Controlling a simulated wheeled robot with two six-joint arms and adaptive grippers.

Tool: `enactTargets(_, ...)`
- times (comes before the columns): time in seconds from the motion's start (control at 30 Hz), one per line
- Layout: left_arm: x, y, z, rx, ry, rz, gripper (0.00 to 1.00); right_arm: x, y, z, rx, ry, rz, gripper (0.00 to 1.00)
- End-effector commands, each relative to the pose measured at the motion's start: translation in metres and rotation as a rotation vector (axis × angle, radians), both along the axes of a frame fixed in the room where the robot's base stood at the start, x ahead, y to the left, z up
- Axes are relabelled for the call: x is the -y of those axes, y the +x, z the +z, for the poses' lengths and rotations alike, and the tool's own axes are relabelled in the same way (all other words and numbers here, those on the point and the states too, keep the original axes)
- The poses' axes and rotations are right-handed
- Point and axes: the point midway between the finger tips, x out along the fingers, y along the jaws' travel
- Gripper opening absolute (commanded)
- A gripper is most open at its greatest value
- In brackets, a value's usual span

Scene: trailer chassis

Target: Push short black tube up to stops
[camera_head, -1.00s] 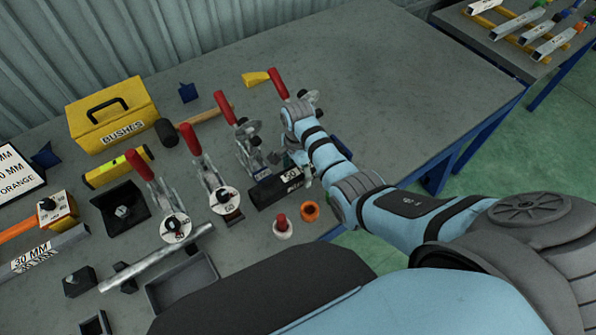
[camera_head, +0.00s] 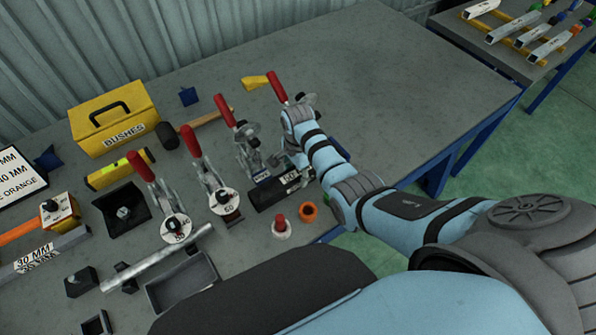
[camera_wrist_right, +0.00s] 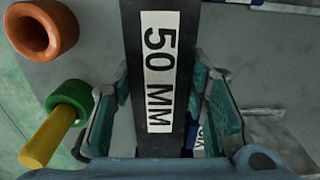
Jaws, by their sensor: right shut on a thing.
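The short black tube (camera_head: 268,195) lies on the grey bench in front of the toggle clamps, its white label partly visible beside my right gripper (camera_head: 300,170). In the right wrist view the tube (camera_wrist_right: 138,20) runs through the middle with a white "50 MM" label. My right gripper (camera_wrist_right: 162,100) has one teal-padded finger on each side of the tube and is shut on it. Part of the tube is hidden by the gripper in the head view. I cannot make out the stops. My left gripper is not in view.
Toggle clamps with red handles (camera_head: 223,108) stand in a row behind and left of the tube. An orange ring (camera_head: 308,212) and a red-topped white piece (camera_head: 281,226) lie just in front. A yellow bushes box (camera_head: 112,117) stands back left. The bench's right part is clear.

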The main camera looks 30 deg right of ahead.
Motion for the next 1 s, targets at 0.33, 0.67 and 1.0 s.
enactTargets(0.33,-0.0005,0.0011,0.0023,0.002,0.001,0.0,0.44,-0.0003,-0.001,-0.0007,-0.003,0.001,-0.001,0.0)
enactTargets(0.67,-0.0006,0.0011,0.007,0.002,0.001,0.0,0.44,0.0034,-0.0008,-0.0006,-0.003,0.0,0.0,0.0)
enactTargets(1.0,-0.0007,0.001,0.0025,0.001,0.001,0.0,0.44,0.0038,0.0033,-0.0014,-0.001,-0.003,0.0,0.0)
